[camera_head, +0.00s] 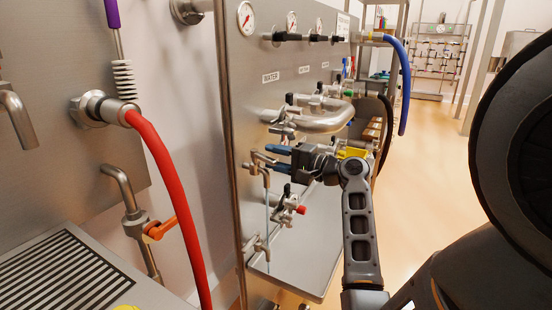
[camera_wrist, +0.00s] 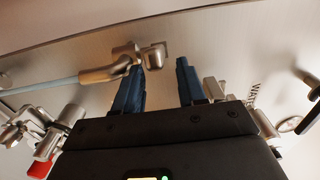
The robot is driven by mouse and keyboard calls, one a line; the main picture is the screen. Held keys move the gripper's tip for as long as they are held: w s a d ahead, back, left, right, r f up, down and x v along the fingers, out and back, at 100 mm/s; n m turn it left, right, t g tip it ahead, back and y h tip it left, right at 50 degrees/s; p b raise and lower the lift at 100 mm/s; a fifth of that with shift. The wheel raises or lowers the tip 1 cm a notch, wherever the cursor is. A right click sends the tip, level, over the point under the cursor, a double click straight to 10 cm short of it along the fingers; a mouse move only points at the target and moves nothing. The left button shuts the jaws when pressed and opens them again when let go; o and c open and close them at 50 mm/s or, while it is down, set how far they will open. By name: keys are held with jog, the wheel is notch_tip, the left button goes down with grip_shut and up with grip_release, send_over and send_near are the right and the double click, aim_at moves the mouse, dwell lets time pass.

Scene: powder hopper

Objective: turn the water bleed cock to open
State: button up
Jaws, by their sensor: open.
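The water bleed cock (camera_head: 256,163) is a small metal fitting on the steel panel, in the column under the WATER label (camera_head: 271,77). In the wrist view the cock (camera_wrist: 124,55) has a brass-coloured outlet pointing left, with a pale tube on it. My gripper (camera_head: 269,157) is open, with two blue fingers pointing at the cock. In the wrist view my gripper (camera_wrist: 160,66) has its left fingertip just below the cock body, and the right fingertip is to the right of it. Whether a fingertip touches the cock I cannot tell.
A thick curved steel pipe (camera_head: 325,119) and several valves stand out from the panel above my gripper. A valve with a red end (camera_head: 300,210) is below it. A red hose (camera_head: 167,190) hangs at the left. Open floor (camera_head: 430,150) lies to the right.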

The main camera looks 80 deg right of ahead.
jog(key=p+v, duration=0.2)
jog(key=v, duration=0.7)
jog(key=shift+w+a+p, duration=0.2)
jog(key=shift+w+p, duration=2.2)
jog(key=shift+w, duration=2.45)
